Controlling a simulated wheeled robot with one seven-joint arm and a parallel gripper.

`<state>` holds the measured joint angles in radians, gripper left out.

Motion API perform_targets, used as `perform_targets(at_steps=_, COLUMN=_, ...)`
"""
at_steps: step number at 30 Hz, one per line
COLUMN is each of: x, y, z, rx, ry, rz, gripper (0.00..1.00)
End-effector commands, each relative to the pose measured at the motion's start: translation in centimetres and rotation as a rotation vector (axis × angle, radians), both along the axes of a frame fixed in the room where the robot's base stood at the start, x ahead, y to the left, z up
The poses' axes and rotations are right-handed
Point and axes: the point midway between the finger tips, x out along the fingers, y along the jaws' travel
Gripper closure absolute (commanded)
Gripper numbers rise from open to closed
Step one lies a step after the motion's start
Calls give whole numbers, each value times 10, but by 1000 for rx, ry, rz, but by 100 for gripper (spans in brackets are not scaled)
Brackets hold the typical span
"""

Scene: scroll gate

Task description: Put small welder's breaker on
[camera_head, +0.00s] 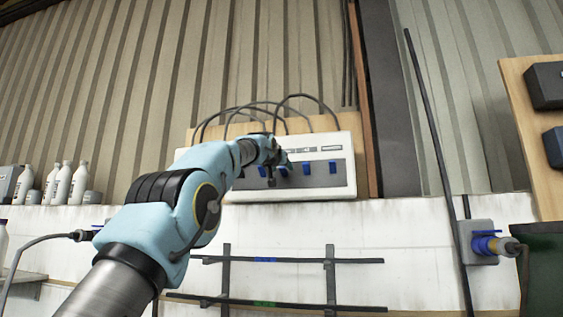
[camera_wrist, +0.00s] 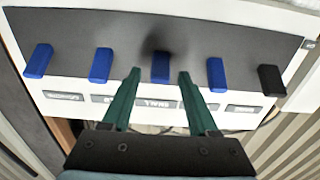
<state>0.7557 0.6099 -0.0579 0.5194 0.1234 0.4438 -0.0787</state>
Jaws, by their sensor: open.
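A white breaker box (camera_head: 345,185) with a dark grey face hangs on the wall in the head view. In the wrist view its face (camera_wrist: 215,42) carries a row of blue levers and one black lever (camera_wrist: 271,80) at the right end. My gripper (camera_wrist: 160,75) is open, its green fingers either side of the middle blue lever (camera_wrist: 161,64); contact cannot be told. Other blue levers stand to the left (camera_wrist: 101,65) and right (camera_wrist: 216,74). Labels sit by the levers, too blurred to tell which is the small welder's. In the head view my gripper (camera_head: 274,158) hides part of the row.
Cables (camera_head: 300,98) loop over the top of the box. White bottles (camera_head: 62,183) stand on a ledge at the left. A grey socket with a blue plug (camera_head: 482,244) is on the wall at the right. Black rails (camera_head: 300,261) run below the box.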

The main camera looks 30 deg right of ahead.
Motion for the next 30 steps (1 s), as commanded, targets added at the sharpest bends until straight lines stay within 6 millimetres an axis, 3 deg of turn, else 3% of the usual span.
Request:
perform_targets(at_steps=11, x=3, y=-3, z=-1, rx=-1, ry=-1, rz=0, gripper=40)
perform_targets(at_steps=27, x=3, y=-2, z=0, rx=0, ry=0, rz=0, gripper=100)
perform_targets(at_steps=30, x=3, y=-2, z=0, rx=0, ry=0, rz=0, gripper=100)
